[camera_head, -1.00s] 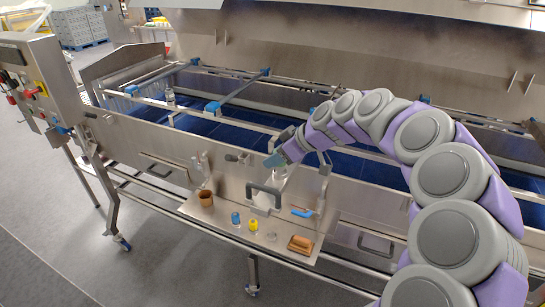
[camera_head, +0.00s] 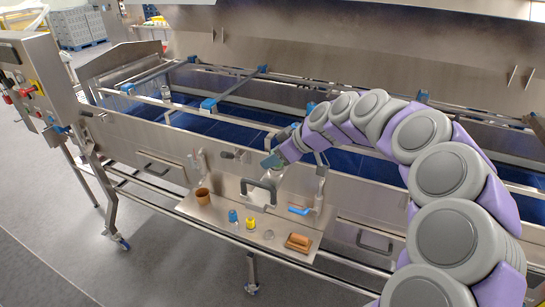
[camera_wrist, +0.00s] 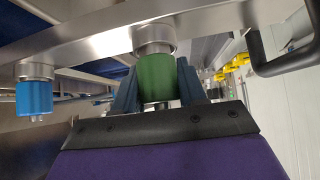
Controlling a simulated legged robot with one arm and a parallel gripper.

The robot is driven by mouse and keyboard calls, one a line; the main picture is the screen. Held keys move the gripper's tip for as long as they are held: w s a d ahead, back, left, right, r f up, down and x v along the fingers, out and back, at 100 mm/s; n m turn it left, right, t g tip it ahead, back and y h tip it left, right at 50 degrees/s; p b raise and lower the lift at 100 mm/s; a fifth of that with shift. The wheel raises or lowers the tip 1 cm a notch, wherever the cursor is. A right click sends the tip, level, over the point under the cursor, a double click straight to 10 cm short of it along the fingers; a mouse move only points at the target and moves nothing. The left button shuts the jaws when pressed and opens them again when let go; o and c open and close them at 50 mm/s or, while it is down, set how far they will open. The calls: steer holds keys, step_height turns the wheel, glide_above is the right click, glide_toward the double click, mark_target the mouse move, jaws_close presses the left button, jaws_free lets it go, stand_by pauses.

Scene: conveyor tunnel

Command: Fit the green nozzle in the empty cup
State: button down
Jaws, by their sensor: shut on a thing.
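The green nozzle (camera_wrist: 157,80) is between the two blue-grey fingers of my gripper (camera_wrist: 158,88), which is shut on it. In the wrist view a silver cup (camera_wrist: 154,38) on a metal bar is straight above the nozzle and lined up with it. The nozzle's pale end is at the cup's mouth; I cannot tell how far inside it is. A blue nozzle (camera_wrist: 34,98) hangs from another cup (camera_wrist: 34,71) on the left. In the head view my gripper (camera_head: 272,162) is small, above the steel shelf, and the nozzle is not clearly visible.
A dark handle (camera_head: 258,190) stands near my gripper. The tunnel's steel side wall (camera_head: 140,145) runs behind.

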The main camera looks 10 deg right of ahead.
steer(key=shift+s+f, duration=0.1)
steer(key=shift+f, duration=0.15)
steer(key=c, duration=0.5)
jaws_free()
steer(key=shift+d, duration=0.1)
steer(key=shift+c, duration=0.2)
steer(key=v, duration=1.7)
steer(key=shift+d, duration=0.25)
